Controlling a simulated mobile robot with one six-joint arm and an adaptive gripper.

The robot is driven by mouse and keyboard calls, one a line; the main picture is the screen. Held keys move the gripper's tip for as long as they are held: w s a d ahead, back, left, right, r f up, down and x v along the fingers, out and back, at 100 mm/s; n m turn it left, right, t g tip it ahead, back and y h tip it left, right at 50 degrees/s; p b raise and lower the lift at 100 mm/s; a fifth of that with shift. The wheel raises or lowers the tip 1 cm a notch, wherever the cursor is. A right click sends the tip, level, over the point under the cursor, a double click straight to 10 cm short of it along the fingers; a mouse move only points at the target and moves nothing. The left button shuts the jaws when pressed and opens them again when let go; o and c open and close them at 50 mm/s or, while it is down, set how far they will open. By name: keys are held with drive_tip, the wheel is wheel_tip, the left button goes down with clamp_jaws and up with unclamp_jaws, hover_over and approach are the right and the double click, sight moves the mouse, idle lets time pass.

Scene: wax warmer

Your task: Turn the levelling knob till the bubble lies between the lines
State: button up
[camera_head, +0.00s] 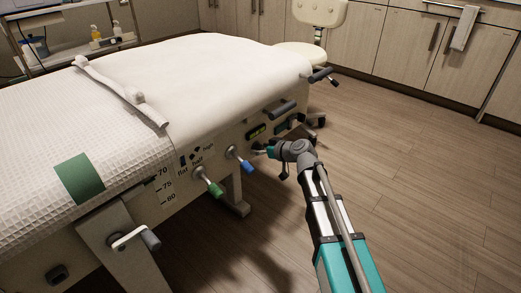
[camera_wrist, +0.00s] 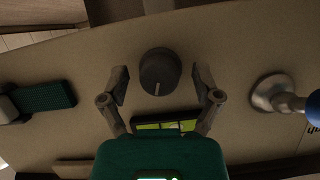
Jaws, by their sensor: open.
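The levelling knob (camera_wrist: 160,72) is a dark round knob with a pale mark on its face, on the beige side panel of the treatment bed. The green level vial (camera_wrist: 165,125) lies beside it in the wrist view, partly covered by my gripper's body. My gripper (camera_wrist: 161,78) is open, with one finger on each side of the knob and a visible gap on both sides. It also shows at the panel in the head view (camera_head: 271,150).
A blue-tipped lever (camera_head: 241,160) and a green-tipped lever (camera_head: 209,183) stick out left of my gripper. A dark handle (camera_head: 281,110) is above it. A crank (camera_head: 136,239) is on the near leg. The wooden floor (camera_head: 420,190) at right is open.

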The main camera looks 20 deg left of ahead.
clamp_jaws()
drive_tip(key=shift+m, duration=0.3)
drive_tip(key=shift+w+f+m+g+y+b, duration=0.15)
drive_tip(key=shift+m+g+y+b, duration=0.3)
drive_tip(key=shift+m+g, duration=0.5)
drive_tip(key=shift+m+g+y, duration=0.35)
drive_tip(key=shift+m, duration=0.7)
drive_tip(key=shift+r, duration=0.2)
unclamp_jaws()
